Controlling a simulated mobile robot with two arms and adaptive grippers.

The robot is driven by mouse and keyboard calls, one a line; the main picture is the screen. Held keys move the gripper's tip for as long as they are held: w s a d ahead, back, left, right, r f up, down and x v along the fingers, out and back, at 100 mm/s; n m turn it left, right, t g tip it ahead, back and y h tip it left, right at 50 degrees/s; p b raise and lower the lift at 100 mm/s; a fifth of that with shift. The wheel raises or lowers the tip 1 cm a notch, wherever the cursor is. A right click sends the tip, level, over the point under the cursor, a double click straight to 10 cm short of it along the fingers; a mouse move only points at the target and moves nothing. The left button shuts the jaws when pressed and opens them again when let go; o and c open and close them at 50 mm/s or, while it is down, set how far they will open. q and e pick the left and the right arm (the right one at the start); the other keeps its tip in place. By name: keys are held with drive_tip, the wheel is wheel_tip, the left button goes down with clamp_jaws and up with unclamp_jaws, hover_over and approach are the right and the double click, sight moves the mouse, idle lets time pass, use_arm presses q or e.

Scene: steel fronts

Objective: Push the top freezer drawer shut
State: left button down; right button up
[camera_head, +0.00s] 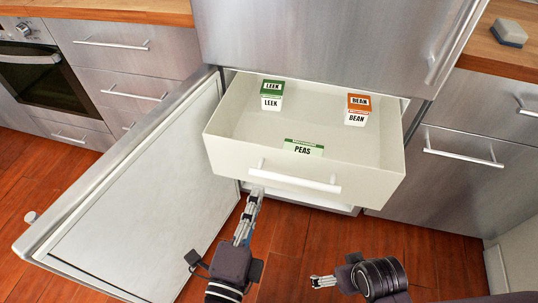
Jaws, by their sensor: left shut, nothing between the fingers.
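The top freezer drawer (232,140) is pulled out toward me, a cream box with a white bar handle (295,179) on its front. Inside lie a green-topped leek pack (272,102), an orange-topped bean pack (356,118) and a green peas pack (303,148) close behind the front panel. My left gripper (257,192) is shut and empty, just below the left end of the handle; I cannot tell whether it touches the drawer front. My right gripper (314,282) is low in the picture, well in front of the drawer; its finger state is unclear.
The freezer door (140,175) stands wide open to the left. The fridge door (325,45) above is shut. Steel cabinets with bar handles flank both sides, with an oven (40,75) at far left. A sponge (510,31) lies on the right counter. The floor in front is clear.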

sight(272, 148)
use_arm(q)
drive_tip(key=shift+p+x, duration=1.45)
drive_tip(key=shift+x, duration=3.9)
use_arm(e)
wheel_tip(272, 148, down, 12)
drive_tip(key=s, duration=0.2)
drive_tip(key=shift+s+f+g, duration=0.2)
drive_tip(key=shift+s+g, duration=0.2)
drive_tip(key=shift+d, duration=0.1)
use_arm(q)
drive_tip(key=shift+p, duration=0.3)
